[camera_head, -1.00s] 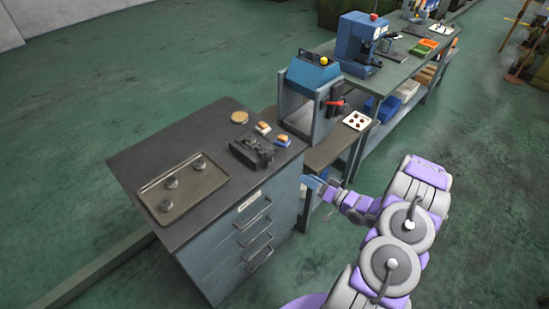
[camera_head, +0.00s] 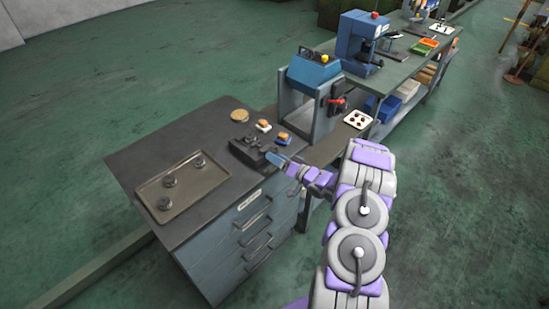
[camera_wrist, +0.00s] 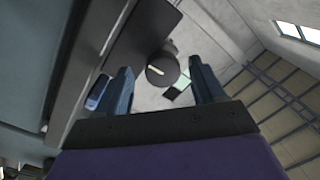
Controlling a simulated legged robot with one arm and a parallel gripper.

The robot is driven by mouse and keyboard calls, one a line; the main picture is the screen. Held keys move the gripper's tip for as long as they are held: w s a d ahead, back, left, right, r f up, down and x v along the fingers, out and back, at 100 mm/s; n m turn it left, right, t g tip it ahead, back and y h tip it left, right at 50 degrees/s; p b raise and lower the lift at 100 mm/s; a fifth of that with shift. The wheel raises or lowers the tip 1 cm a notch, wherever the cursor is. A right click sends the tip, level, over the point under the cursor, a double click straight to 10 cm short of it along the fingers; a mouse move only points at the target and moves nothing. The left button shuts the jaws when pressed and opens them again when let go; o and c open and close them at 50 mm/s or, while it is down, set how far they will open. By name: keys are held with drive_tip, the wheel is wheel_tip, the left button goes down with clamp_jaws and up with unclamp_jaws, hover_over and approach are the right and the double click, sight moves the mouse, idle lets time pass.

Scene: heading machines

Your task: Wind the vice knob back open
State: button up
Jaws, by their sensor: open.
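The dark vice (camera_head: 246,154) sits on the dark top of the drawer cabinet, near its right edge. My gripper (camera_head: 276,160) is at the right end of the vice, level with the cabinet top's edge. In the wrist view, a dark round knob (camera_wrist: 162,72) with a pale mark shows between my two fingers in the picture. The fingers of my gripper (camera_wrist: 160,65) are apart, with a gap on each side of the knob. I cannot tell how far the knob lies beyond the fingertips. The knob is hard to make out in the head view.
Two small orange-topped blocks (camera_head: 284,138) and a round tan disc (camera_head: 239,115) lie behind the vice. A tray (camera_head: 205,181) with three round parts lies at left. A blue-topped machine (camera_head: 313,72) stands behind. Open floor is at right.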

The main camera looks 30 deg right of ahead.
drive_tip(key=shift+x, duration=0.8)
drive_tip(key=shift+c, duration=0.2)
drive_tip(key=shift+s, duration=0.1)
drive_tip(key=c, duration=1)
